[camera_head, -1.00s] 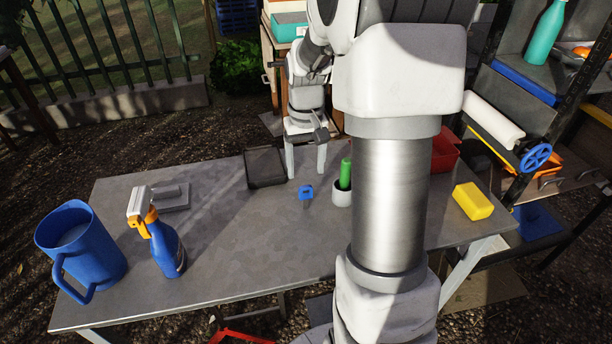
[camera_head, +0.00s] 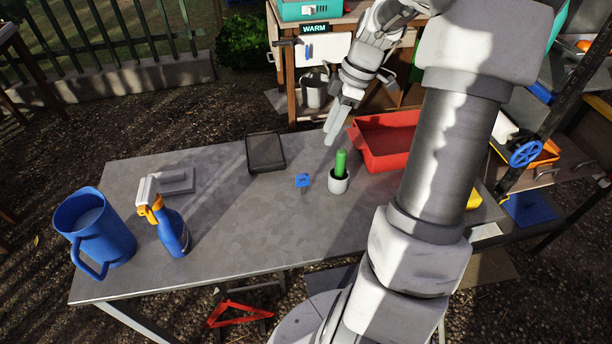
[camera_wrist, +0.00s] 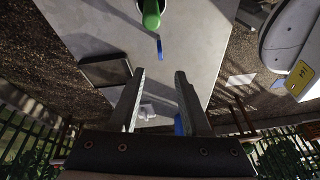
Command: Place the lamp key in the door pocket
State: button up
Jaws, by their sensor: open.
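The lamp key, a small blue-headed piece (camera_head: 302,181), lies on the grey table beside a pale pot (camera_head: 339,184) that holds a green-handled thing (camera_head: 341,162). In the wrist view the key shows as a thin blue strip (camera_wrist: 159,48), beyond and roughly between my fingertips. My gripper (camera_head: 338,122) is open, with nothing between its fingers, above the table's far edge. It also shows in the wrist view (camera_wrist: 160,76). A white panel (camera_head: 322,50) hangs under the WARM sign on the wooden cabinet; I cannot tell whether it is the door pocket.
A black tray (camera_head: 265,152) lies left of the key. A red bin (camera_head: 385,140) stands right of the pot. A blue spray bottle (camera_head: 172,231) and a blue jug (camera_head: 95,230) stand at the left. The table's front middle (camera_head: 250,235) is clear.

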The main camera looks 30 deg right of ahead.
jog(key=d+r+n, duration=0.1)
jog(key=n, duration=0.1)
send_near(305, 174)
notch_tip(305, 174, down, 5)
jog(key=shift+n, duration=0.3)
jog(key=shift+w+a+f+b, duration=0.1)
jog(key=shift+a+f+b, duration=0.05)
jog(key=shift+a+f, duration=0.6)
jog(key=shift+w+a+f+b, duration=0.15)
jog(key=shift+a+f, duration=0.25)
jog(key=shift+f, duration=0.55)
jog(key=shift+w+a+f+b, duration=0.1)
jog(key=shift+a+f+b, duration=0.1)
jog(key=shift+a+f, duration=0.5)
jog(key=shift+d, duration=0.1)
jog(key=shift+c, duration=0.3)
grip_shut()
